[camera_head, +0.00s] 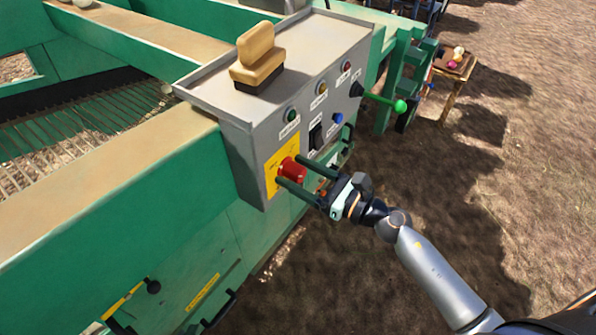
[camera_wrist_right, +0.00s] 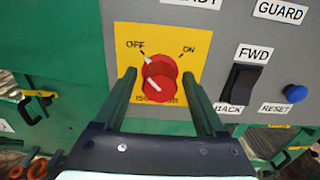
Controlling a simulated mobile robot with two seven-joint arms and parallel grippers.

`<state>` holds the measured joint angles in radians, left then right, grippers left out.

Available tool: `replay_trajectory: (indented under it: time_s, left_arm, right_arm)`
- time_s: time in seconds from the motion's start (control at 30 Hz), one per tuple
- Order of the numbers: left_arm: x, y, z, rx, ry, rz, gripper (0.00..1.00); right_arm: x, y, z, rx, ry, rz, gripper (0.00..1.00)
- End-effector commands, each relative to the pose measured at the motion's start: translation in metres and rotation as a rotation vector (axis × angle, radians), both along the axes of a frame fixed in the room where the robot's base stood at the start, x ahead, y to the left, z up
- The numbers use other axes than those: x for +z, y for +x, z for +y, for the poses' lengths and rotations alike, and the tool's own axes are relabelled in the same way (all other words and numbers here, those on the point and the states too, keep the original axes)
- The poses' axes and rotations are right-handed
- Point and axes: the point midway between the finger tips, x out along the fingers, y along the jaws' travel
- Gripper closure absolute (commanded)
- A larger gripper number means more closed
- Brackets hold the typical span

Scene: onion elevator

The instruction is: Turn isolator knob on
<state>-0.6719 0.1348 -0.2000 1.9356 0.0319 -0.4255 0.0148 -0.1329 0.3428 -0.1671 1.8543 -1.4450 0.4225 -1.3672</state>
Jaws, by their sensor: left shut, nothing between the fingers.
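The red isolator knob (camera_head: 292,170) sits on a yellow plate (camera_head: 271,180) on the front of a grey control box. In the right wrist view the knob (camera_wrist_right: 159,80) has white marks pointing up and left toward the OFF label (camera_wrist_right: 135,44); the ON label (camera_wrist_right: 188,50) is at upper right. My right gripper (camera_head: 289,168) is open, with one green finger on each side of the knob. In the right wrist view small gaps show between the knob and the fingers (camera_wrist_right: 159,77). My left gripper is not visible.
The grey control box (camera_head: 312,95) carries a black FWD switch (camera_wrist_right: 240,85), a blue RESET button (camera_wrist_right: 295,93) and a green-tipped lever (camera_head: 400,106). A tan block-shaped object (camera_head: 258,55) stands on top. Green machine frame lies left; bare ground is open at right.

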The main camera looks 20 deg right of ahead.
Motion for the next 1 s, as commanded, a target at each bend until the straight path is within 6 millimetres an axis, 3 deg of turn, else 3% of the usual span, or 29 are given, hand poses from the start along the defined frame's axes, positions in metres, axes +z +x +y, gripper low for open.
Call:
replay_trajectory:
  time_s: [0.07, 0.6, 1.0]
  left_arm:
    - [0.0000, 0.0004, 0.0000, 0.000, 0.000, 0.000, 1.00]
    - [0.0014, 0.0028, -0.0009, -0.001, -0.001, -0.003, 1.00]
    - [0.0052, 0.0033, -0.0017, -0.001, -0.003, -0.007, 1.00]
  right_arm:
    - [0.0001, -0.0002, -0.0001, 0.000, 0.000, 0.000, 0.38]
    - [0.0001, -0.0003, -0.0003, 0.000, 0.000, 0.000, 0.98]
    - [0.0010, -0.0003, -0.0002, 0.000, 0.032, 0.025, 1.00]
